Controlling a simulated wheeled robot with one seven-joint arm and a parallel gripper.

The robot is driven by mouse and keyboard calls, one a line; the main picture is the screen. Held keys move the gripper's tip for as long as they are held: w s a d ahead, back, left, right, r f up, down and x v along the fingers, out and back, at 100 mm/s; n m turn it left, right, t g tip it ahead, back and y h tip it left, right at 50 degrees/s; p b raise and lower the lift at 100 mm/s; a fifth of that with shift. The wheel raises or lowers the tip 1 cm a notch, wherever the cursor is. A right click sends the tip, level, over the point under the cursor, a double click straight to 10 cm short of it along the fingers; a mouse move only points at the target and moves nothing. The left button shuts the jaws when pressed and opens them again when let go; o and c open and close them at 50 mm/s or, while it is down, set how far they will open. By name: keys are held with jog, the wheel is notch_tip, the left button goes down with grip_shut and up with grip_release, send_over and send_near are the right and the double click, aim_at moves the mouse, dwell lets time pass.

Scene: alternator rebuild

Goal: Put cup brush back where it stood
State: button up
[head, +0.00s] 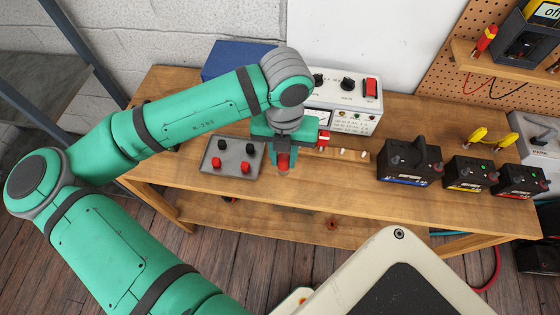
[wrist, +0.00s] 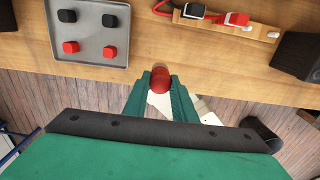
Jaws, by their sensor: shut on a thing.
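My gripper (head: 283,167) is shut on a small red, rounded piece (head: 283,160), which I take to be the cup brush. In the wrist view the red end (wrist: 160,82) shows between the two green fingers of my gripper (wrist: 160,92). The lower part of the brush is hidden by the fingers. My gripper is over the front edge of the wooden bench (head: 330,192), just right of the grey tray (head: 207,165). An empty standing place for the brush cannot be made out.
The tray holds black and red caps. Behind my gripper are a wooden rack (wrist: 215,17) with black and red pieces and a white meter box (head: 350,118). Several black batteries (head: 408,160) stand to the right. The bench front between is clear.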

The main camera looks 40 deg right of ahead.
aim_at(280, 163)
jog(key=shift+w+f, duration=0.4)
jog(key=shift+f, duration=0.05)
jog(key=shift+w+f, duration=0.2)
jog(key=shift+f, duration=1.6)
jog(key=o, duration=1)
notch_tip(280, 163, up, 12)
jog(key=shift+r, duration=0.1)
